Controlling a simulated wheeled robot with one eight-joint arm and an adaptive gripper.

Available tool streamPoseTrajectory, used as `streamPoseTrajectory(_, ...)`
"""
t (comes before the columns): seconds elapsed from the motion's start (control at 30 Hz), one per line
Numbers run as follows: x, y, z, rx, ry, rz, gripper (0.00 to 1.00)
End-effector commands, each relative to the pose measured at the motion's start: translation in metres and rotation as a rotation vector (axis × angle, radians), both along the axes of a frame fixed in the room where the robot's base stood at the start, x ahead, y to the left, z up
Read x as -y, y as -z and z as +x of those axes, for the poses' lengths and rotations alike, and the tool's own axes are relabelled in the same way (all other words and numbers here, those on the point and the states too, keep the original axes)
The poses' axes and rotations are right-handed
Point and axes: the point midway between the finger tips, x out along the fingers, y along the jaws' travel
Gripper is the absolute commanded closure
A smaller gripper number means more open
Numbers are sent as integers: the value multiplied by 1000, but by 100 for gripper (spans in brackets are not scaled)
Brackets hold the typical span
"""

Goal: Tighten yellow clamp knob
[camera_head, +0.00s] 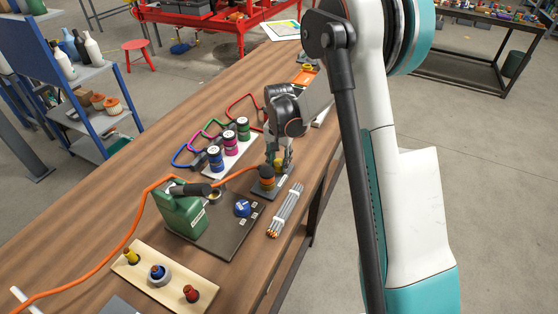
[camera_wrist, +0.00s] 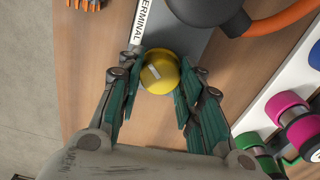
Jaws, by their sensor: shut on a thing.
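The yellow clamp knob (camera_wrist: 158,72) is round and has a small pale mark on top. It sits over a grey plate (camera_wrist: 196,52) with a "TERMINAL" label (camera_wrist: 138,22). My gripper (camera_wrist: 161,80) has its green-padded fingers on either side of the knob and is shut on it. In the head view my gripper (camera_head: 278,160) points down at the far end of the bench-top assembly, and only a little of the yellow knob (camera_head: 279,163) shows between the fingers. A dark round part with an orange cable (camera_wrist: 278,20) lies close beside the knob.
A green box (camera_head: 181,214) on a dark base plate (camera_head: 222,238) stands nearer, with a blue knob (camera_head: 242,208). A bundle of grey rods (camera_head: 286,211) lies to the right. Several coloured spools (camera_head: 229,139) with cables stand left of my gripper. A wooden board (camera_head: 140,262) holds small parts.

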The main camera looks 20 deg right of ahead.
Motion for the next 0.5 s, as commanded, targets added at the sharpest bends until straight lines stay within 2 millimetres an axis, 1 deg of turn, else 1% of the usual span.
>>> streamPoseTrajectory(0.23,0,0,0,0,78,0,90)
streamPoseTrajectory(0.5,0,0,0,1,99,1,90)
